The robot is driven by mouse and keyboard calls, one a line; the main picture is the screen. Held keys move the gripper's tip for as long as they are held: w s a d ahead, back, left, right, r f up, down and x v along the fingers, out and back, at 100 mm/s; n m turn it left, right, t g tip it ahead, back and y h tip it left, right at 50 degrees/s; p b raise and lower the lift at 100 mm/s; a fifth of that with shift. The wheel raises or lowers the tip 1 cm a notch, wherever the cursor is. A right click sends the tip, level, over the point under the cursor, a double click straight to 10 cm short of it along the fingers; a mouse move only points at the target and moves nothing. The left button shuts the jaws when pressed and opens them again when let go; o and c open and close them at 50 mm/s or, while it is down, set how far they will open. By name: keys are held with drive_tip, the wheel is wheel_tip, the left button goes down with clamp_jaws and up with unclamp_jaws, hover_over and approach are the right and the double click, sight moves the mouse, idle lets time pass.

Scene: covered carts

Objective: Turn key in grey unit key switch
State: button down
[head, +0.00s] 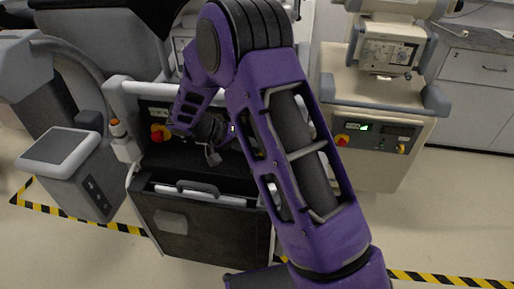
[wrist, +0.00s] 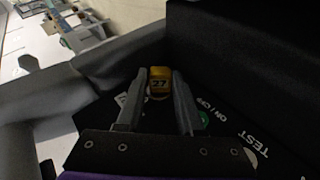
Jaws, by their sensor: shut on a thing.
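In the wrist view my gripper (wrist: 158,82) has its two grey fingers on either side of a yellow key (wrist: 159,77) marked 27. The fingers are shut on it. The key stands at a black switch panel (wrist: 225,80) with a white "ON / OFF" label beside it. The key cannot be made out there.
A green button (wrist: 203,118) and a "TEST" label lie close to the right finger. A red knob (head: 157,134) is left of my gripper. A black bin (head: 205,228) with a handle is below. A beige unit (head: 375,95) stands to the right.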

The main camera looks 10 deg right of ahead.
drive_tip(key=shift+w+a+f+n+g+h, duration=0.1)
drive_tip(key=shift+n+g+h, duration=0.05)
drive_tip(key=shift+h, duration=0.35)
drive_tip(key=shift+w+f+n+g+h, duration=0.1)
drive_tip(key=shift+n+g+h, duration=0.05)
drive_tip(key=shift+h, duration=0.65)
drive_tip(key=shift+f+n+h, duration=0.2)
drive_tip(key=shift+n+h, duration=0.1)
drive_tip(key=shift+h, duration=0.6)
drive_tip(key=shift+g+h, duration=0.3)
